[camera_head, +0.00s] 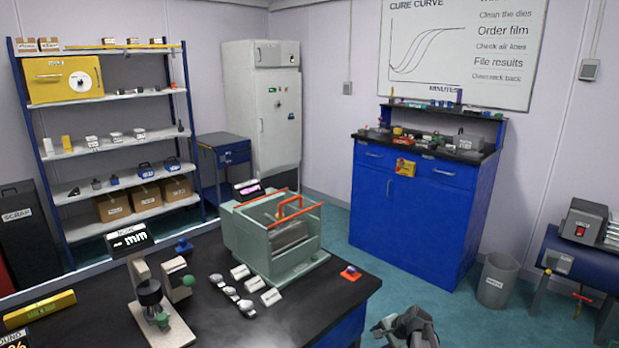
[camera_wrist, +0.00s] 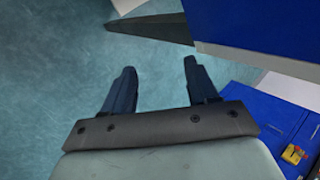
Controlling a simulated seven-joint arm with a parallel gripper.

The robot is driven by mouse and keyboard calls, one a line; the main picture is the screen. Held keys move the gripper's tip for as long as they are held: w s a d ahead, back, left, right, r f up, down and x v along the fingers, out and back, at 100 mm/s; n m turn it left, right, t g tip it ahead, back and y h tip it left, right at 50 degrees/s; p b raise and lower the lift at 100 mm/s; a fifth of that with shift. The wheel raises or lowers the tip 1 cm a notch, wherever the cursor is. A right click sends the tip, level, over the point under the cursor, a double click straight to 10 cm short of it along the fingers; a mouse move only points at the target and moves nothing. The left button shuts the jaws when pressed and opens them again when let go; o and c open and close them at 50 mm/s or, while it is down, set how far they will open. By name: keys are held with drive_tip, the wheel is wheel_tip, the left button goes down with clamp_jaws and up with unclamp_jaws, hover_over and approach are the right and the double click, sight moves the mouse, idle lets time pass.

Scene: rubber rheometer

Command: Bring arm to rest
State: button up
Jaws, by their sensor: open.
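My gripper (camera_head: 405,325) shows at the bottom of the head view, right of the black-topped bench (camera_head: 345,290) and over the teal floor. In the wrist view its two dark fingers (camera_wrist: 158,88) stand apart with only floor seen between them. The gripper is open and empty. It touches nothing that I can see. Most of my arm is outside the head view.
The bench carries a rheometer with an orange handle (camera_head: 290,207), a thickness gauge (camera_head: 150,295), small labelled samples (camera_head: 240,271) and a yellow level (camera_head: 40,309). A blue cabinet (camera_head: 410,205), a grey bin (camera_head: 497,280) and a blue machine (camera_head: 575,262) stand beyond. Floor between them is clear.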

drive_tip(key=s+a+f+n+g+h, duration=0.1)
drive_tip(key=s+a+f+n+g, duration=0.2)
drive_tip(key=s+f, duration=0.8)
drive_tip(key=s+a+f+n+g, duration=0.35)
drive_tip(key=s+f, duration=0.45)
drive_tip(key=s, duration=0.7)
drive_tip(key=s+f+n+g+h, duration=0.1)
drive_tip(key=s+f+n+g, duration=0.1)
drive_tip(key=s, duration=1.1)
drive_tip(key=s+f+n+g+h, duration=0.2)
drive_tip(key=s+f+n+g, duration=0.1)
drive_tip(key=s, duration=1)
drive_tip(key=shift+s+f, duration=0.2)
drive_tip(key=shift+f, duration=0.1)
